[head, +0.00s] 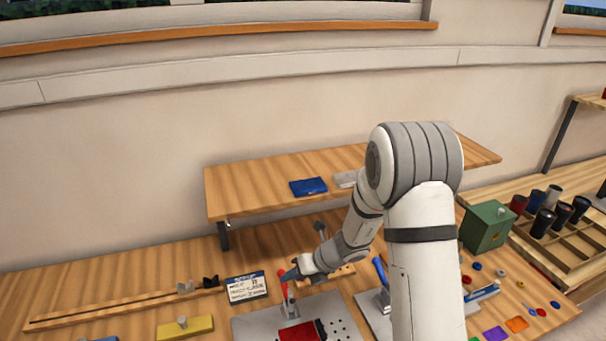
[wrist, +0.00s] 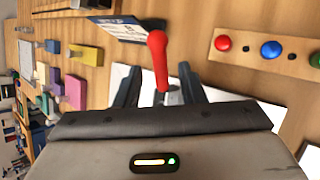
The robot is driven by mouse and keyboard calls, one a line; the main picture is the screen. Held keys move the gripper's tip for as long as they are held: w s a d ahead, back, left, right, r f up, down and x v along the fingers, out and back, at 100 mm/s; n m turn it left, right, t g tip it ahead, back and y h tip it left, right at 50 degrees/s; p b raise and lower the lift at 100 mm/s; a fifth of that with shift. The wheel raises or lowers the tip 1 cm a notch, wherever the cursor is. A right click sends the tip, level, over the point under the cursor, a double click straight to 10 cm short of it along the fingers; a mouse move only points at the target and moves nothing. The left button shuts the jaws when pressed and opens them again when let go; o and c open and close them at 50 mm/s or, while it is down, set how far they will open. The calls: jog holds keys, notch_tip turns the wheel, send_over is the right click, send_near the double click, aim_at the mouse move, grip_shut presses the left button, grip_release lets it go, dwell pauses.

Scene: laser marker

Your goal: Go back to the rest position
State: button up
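My gripper (head: 290,274) is low over the wooden bench in the head view. In the wrist view my gripper (wrist: 160,82) has its two dark fingers apart. A red handle (wrist: 158,58) with a grey lower part shows between the fingers, with visible gaps on both sides. The red handle (head: 284,288) also shows in the head view, right beside the fingertips, above a grey plate (head: 250,328) that bears a red piece (head: 300,332). My arm reaches forward and hides part of the bench.
A raised shelf (head: 260,182) with a blue item (head: 308,187) stands behind the arm. A label card (head: 246,287) is left of the gripper. A green box (head: 487,226) and a divided tray (head: 570,262) with dark cups are at right. A button strip (wrist: 290,57) is close by.

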jog(key=shift+x, duration=2.7)
jog(key=shift+w, duration=0.15)
